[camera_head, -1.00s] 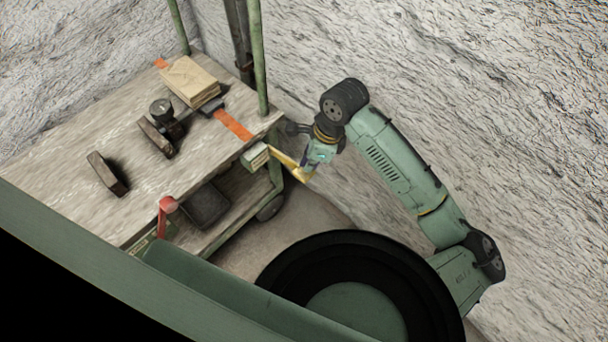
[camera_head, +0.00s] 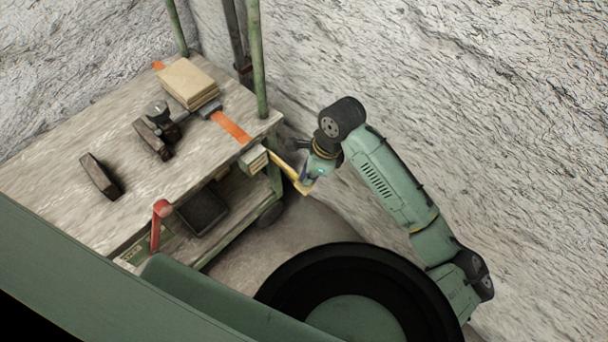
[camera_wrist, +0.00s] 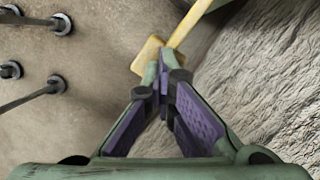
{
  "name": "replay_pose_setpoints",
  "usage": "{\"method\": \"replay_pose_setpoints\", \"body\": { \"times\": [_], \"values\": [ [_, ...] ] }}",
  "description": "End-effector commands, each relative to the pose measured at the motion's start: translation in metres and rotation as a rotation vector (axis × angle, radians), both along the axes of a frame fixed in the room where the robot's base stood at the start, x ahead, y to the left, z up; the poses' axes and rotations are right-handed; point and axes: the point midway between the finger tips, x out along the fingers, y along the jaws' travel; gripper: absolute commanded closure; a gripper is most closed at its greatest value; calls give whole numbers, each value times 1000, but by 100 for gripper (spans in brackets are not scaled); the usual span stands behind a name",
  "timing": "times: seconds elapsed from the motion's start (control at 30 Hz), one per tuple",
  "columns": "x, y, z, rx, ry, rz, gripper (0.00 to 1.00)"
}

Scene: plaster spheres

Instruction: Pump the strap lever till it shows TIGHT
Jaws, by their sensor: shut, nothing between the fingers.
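The yellow strap lever (camera_head: 284,165) sticks out to the lower right from a small pale box (camera_head: 254,158) at the cart's right end. An orange strap (camera_head: 231,126) crosses the cart top above it. My gripper (camera_head: 309,180) is at the lever's outer end. In the wrist view, the lever's wide yellow end (camera_wrist: 147,57) lies just beyond my shut fingertips (camera_wrist: 163,68), with nothing between them. The tips overlap the lever in the picture; I cannot tell if they touch it. I can read no TIGHT mark on the box.
A stack of tan boards (camera_head: 189,82) lies under the strap on the cart top (camera_head: 65,145). Dark blocks (camera_head: 101,176) and a dark clamp-like tool stand nearby. A red lever (camera_head: 160,213) rises at the front edge. A dark tray (camera_head: 203,211) sits below. A rough wall stands behind my arm.

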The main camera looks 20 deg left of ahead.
Motion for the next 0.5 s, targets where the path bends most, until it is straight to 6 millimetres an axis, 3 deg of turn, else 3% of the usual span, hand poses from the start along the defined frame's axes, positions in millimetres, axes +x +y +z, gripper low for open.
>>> {"method": "replay_pose_setpoints", "body": {
  "times": [0.37,0.5],
  "values": [
    [0,0,1,1,1,1,100],
    [3,-12,7,2,1,-4,100]
  ]
}}
